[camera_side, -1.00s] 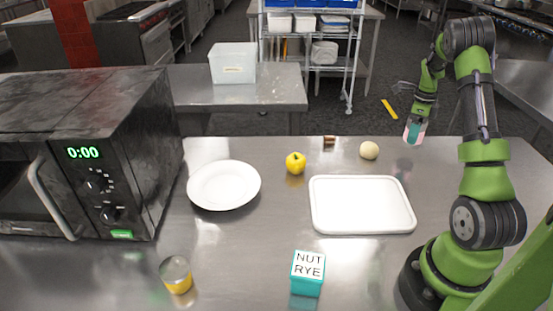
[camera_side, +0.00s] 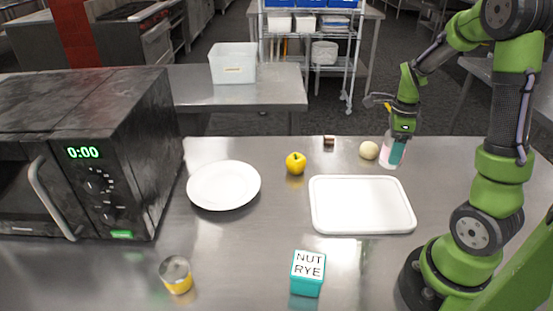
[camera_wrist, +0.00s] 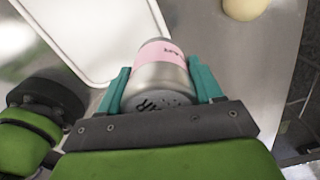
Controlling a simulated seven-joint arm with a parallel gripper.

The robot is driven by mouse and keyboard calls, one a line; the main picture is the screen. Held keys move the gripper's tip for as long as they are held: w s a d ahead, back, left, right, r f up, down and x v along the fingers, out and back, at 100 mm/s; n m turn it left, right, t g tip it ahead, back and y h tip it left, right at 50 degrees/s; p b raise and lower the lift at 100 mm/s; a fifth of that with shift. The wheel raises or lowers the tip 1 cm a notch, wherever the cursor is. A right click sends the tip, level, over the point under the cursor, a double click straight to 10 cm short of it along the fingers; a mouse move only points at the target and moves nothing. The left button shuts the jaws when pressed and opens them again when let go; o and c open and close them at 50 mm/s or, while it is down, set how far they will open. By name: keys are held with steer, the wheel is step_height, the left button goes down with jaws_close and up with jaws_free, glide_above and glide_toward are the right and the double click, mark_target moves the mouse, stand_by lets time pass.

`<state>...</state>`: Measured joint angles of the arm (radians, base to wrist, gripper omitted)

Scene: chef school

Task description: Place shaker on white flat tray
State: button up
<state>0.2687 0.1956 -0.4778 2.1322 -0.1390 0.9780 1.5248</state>
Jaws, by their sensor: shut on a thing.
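The shaker (camera_side: 388,158) is a pale cylinder with a pink band; the band and its metal end show in the wrist view (camera_wrist: 160,75). My gripper (camera_side: 397,150) is shut on it, with a teal finger on each side of the shaker in the wrist view (camera_wrist: 163,84). The tray is empty and also shows at the upper left of the wrist view (camera_wrist: 105,35).
A pale round item (camera_side: 368,150) sits just left of the shaker, with a small brown item (camera_side: 329,140) and a yellow pepper (camera_side: 296,163) further left. A white plate (camera_side: 223,186), a can (camera_side: 176,275), a teal box (camera_side: 307,274) and a microwave (camera_side: 100,150) stand around the metal counter.

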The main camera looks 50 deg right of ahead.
steer(key=w+a+r+n, duration=0.2)
steer(key=a+n, duration=0.3)
steer(key=a, duration=0.7)
glide_above(360, 201)
step_height(360, 201, down, 4)
steer(key=shift+a, duration=0.1)
steer(key=shift+f, duration=2)
steer(key=shift+f, duration=0.15)
steer(key=o, duration=1.2)
